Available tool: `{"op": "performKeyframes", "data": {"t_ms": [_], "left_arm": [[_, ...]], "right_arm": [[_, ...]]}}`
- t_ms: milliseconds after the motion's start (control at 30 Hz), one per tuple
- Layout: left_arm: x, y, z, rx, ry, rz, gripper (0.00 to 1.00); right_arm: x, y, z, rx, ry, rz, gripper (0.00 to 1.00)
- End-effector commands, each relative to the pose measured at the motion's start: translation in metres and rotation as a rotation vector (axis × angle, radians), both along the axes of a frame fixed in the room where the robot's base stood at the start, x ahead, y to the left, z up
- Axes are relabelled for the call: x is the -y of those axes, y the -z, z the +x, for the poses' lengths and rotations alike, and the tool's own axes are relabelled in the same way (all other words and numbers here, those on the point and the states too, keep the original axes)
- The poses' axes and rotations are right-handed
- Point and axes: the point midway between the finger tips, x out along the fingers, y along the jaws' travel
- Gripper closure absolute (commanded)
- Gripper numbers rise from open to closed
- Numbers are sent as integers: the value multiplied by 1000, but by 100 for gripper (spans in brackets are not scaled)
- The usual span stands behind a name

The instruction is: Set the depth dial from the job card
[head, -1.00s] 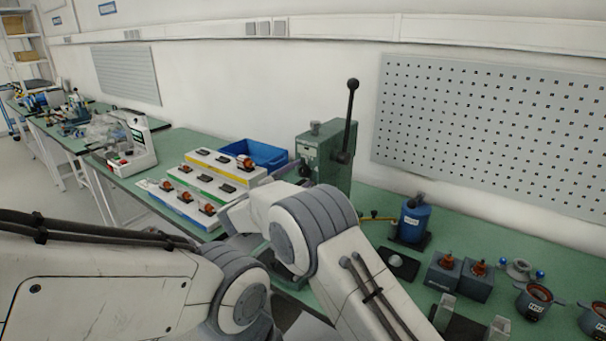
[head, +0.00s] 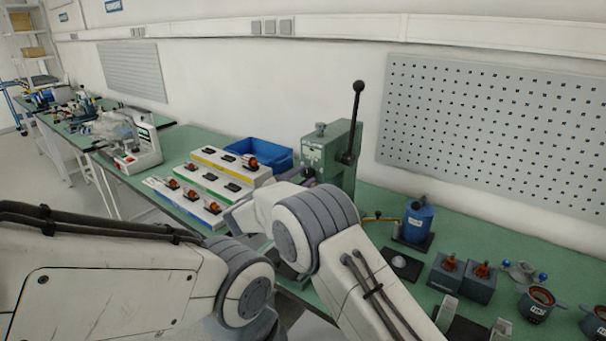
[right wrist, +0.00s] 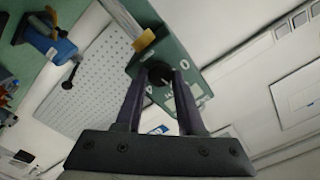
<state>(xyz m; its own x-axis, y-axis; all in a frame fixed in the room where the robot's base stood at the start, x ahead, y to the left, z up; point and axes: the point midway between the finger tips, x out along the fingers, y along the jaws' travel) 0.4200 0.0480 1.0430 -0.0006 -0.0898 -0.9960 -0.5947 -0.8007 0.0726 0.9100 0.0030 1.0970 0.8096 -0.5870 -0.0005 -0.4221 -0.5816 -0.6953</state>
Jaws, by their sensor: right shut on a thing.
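The green press (head: 341,150) stands on the bench with its black lever (head: 354,105) raised. In the right wrist view its green face (right wrist: 190,62) shows white marks around a dark round dial (right wrist: 160,72). My right gripper (right wrist: 162,76) is shut on this dial, with one finger on each side. The fingers and the dial's own shape hide part of the marks, and I cannot read the setting. In the head view my right arm's links hide most of that gripper. My left arm comes in from the left; its gripper is out of view. I cannot make out a job card.
A blue bin (head: 262,155) and a stepped rack (head: 222,172) with orange-brown parts stand left of the press. A blue bottle-like unit (head: 417,222) and dark blocks (head: 446,272) stand to its right. A pegboard (head: 490,135) covers the wall behind.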

Motion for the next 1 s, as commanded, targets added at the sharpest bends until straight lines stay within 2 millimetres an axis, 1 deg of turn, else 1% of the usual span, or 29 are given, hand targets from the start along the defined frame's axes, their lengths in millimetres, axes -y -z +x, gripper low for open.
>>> {"op": "performKeyframes", "data": {"t_ms": [33, 100, 500, 800, 1000], "left_arm": [[0, -7, 0, 0, 0, 0, 50], [0, -13, 0, 0, 0, 0, 50], [0, -39, 0, 0, 0, 0, 50], [0, -51, 0, 0, 0, 0, 50], [0, -56, 0, 0, 0, 0, 50]], "right_arm": [[0, -3, -1, -25, 2, -33, 100], [0, -4, -1, -62, 3, -86, 100], [0, -3, -1, -282, 3, -391, 100], [0, -2, 0, -411, 2, -570, 100], [0, -2, 0, -465, 2, -644, 100]]}}
